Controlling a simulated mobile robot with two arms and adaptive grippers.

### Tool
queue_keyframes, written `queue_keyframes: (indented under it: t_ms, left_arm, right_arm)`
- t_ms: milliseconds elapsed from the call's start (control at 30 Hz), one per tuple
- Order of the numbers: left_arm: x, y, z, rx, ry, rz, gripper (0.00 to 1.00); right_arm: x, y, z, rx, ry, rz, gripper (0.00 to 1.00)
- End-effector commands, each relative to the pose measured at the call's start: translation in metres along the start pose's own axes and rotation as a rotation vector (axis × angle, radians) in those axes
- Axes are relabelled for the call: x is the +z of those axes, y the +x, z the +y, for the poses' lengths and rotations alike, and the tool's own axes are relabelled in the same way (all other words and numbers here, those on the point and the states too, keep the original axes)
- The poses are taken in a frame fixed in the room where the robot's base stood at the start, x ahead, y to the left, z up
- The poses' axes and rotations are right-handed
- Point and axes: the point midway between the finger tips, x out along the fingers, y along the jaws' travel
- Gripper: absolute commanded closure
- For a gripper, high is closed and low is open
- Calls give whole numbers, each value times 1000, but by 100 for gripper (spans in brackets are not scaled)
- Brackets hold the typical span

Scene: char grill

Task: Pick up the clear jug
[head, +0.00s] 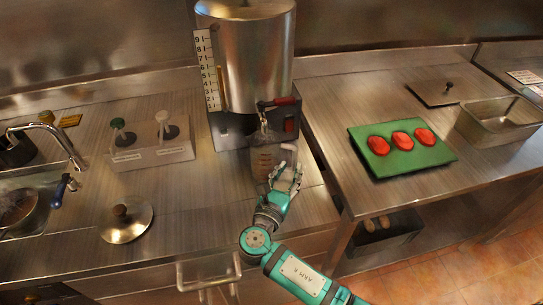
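The clear jug (262,162) stands upright under the tap of the steel dispenser, with measuring marks on its front. My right gripper (288,168) is at the jug's right side, where the handle seems to be. It overlaps that side of the jug in the picture. I cannot tell whether the fingers close on the handle or only lie beside it. My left gripper is not in view.
The steel dispenser (246,50) with its tap (277,103) stands right behind and above the jug. A pump-bottle holder (150,155) and a round lid (127,222) are to the left. A green board (420,160) with red patties lies on the right counter.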

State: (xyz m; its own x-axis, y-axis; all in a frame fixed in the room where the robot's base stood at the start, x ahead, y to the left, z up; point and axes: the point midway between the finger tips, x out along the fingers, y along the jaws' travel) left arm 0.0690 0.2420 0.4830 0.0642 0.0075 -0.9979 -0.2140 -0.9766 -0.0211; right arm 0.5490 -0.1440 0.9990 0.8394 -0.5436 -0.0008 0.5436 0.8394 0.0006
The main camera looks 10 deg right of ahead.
Motion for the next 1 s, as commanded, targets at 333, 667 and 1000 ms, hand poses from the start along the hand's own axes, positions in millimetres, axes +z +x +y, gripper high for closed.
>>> queue_keyframes:
  t_ms: [333, 667, 1000]
  left_arm:
    - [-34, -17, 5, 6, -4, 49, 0]
    - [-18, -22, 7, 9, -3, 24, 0]
    - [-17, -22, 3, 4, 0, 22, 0]
  right_arm:
    - [7, 35, 2, -2, -3, -2, 74]
    - [2, 61, 4, 2, 0, 2, 74]
    - [2, 61, 3, 2, -1, 2, 100]
